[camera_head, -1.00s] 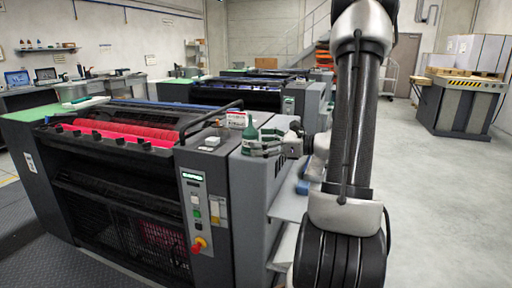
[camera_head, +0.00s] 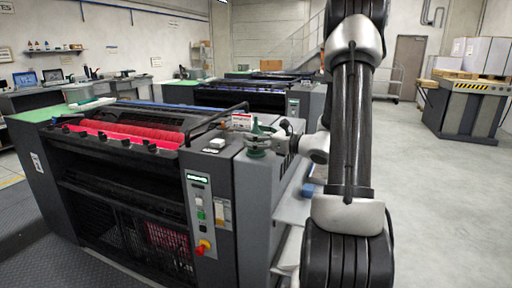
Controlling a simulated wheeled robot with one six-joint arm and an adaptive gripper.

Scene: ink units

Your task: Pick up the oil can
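The green oil can (camera_head: 255,130) is on the right end of the nearest printing machine's top. It is small in this view, with a narrow upper part and a wider base. My gripper (camera_head: 261,142) reaches in from the right and is at the can, its fingers overlapping the can's body. The fingers hide part of the can. Whether they are closed tightly on it is too small to tell. I cannot see a clear gap between the can and the machine top.
A small red-and-white box (camera_head: 241,121) stands just behind the can. A pale block (camera_head: 217,143) lies to its left on the machine (camera_head: 259,190). Red rollers (camera_head: 125,133) run along the machine's left part. The floor at right is open.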

